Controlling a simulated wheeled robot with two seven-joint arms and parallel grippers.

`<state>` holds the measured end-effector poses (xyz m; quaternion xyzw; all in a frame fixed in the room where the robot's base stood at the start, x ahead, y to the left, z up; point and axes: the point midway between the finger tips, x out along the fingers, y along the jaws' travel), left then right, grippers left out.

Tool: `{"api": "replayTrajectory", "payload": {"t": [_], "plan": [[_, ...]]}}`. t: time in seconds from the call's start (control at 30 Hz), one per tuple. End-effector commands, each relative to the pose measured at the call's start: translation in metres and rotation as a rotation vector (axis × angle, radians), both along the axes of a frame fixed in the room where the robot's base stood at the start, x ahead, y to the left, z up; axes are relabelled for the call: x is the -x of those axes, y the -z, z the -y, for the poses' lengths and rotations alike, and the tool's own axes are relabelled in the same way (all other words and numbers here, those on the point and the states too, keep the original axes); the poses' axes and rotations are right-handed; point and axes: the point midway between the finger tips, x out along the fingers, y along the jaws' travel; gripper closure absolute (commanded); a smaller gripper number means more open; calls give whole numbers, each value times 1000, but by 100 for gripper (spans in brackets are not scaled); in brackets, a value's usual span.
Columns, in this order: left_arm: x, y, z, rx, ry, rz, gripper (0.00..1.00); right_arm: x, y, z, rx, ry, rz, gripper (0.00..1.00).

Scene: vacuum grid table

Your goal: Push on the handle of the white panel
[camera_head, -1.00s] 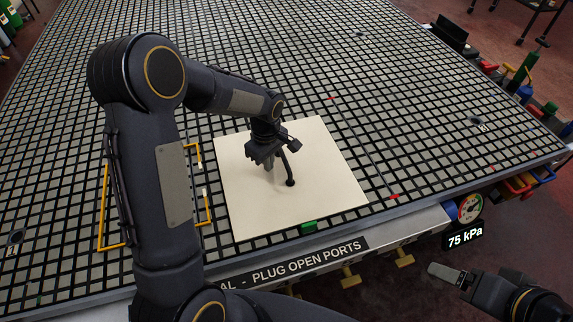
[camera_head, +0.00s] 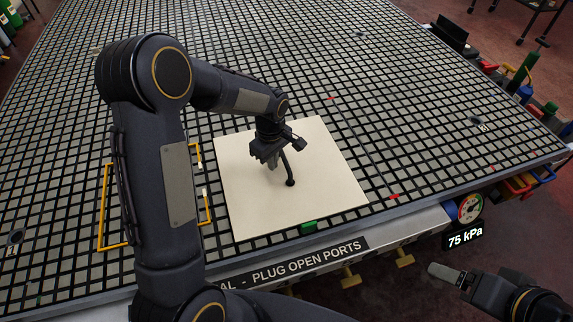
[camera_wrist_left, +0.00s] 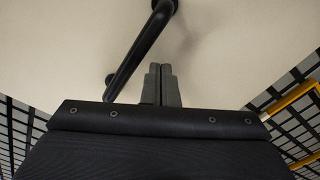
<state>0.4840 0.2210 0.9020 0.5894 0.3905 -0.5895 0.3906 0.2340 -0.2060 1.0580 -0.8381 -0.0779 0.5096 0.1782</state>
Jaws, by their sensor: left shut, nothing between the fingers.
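The white panel (camera_head: 240,195) lies flat on the grid table. Its black bar handle (camera_head: 289,174) stands up from the panel, partly hidden behind my left gripper in the head view. My left gripper (camera_head: 272,166) is shut and empty, pointing down over the panel right beside the handle. In the left wrist view, the shut fingertips (camera_wrist_left: 161,72) are just right of the slanting handle bar (camera_wrist_left: 138,52). I cannot tell whether they touch it. My right gripper (camera_head: 445,273) is at the lower right, off the table; its jaw opening is unclear.
A yellow outline frame (camera_head: 104,205) lies left of the panel, partly behind my arm. A green block (camera_head: 308,227) is at the panel's front edge. A gauge (camera_head: 470,208) with a 75 kPa display (camera_head: 465,237) is at the table's front right. The grid behind the panel is clear.

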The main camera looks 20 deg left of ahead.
Motion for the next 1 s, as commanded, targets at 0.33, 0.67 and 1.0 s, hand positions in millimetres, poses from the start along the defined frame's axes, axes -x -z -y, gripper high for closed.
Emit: {"api": "replayTrajectory", "payload": {"t": [0.33, 0.67, 1.0], "plan": [[-5, 0, 7, 0, 1, 0, 100, 0, 0, 0, 0, 0, 0, 22], [-10, 0, 14, 3, 2, 4, 100, 0, 1, 0, 0, 0, 0, 22], [-11, -1, 17, 7, 4, 9, 100, 0, 3, 0, 0, 0, 0, 22]]}}
